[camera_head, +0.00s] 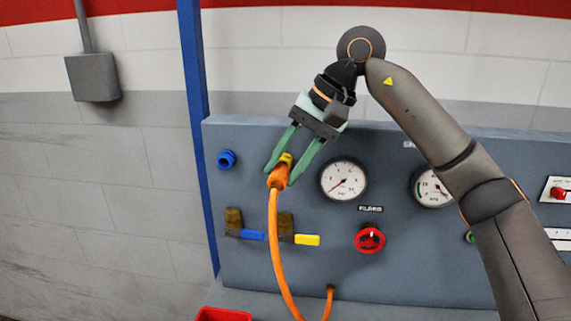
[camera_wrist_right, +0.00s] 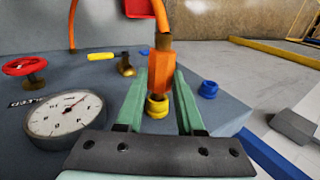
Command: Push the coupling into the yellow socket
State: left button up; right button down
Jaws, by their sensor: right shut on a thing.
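The orange coupling (camera_head: 278,178), with an orange hose on its back end, is between the green fingertips of my right gripper (camera_head: 281,174), which is shut on it. In the right wrist view the coupling (camera_wrist_right: 161,58) shows between the fingers (camera_wrist_right: 161,74), its brass-coloured front end pointing at the yellow socket (camera_wrist_right: 157,106). The yellow socket (camera_head: 287,158) is on the grey panel, right by the coupling's front end. The two look lined up and close to touching; I cannot tell how far the end is inside. My left gripper is not in view.
A blue socket (camera_head: 227,159) is left of the coupling. A pressure gauge (camera_head: 344,180) is close on the right. Valves with blue (camera_head: 251,235) and yellow (camera_head: 307,240) handles and a red handwheel (camera_head: 370,239) are below. The orange hose (camera_head: 279,260) hangs down to the panel's base.

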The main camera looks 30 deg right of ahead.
jog(key=shift+w+d+r+p, duration=0.1)
jog(key=shift+w+d+p, duration=0.45)
jog(key=shift+w+p, duration=0.1)
dwell(1.3)
jog(key=c, duration=0.7)
grip_release()
jog(key=shift+o, duration=1.3)
jog(key=p+v, duration=0.1)
jog(key=v, duration=1.1)
jog(key=shift+s+r, duration=0.15)
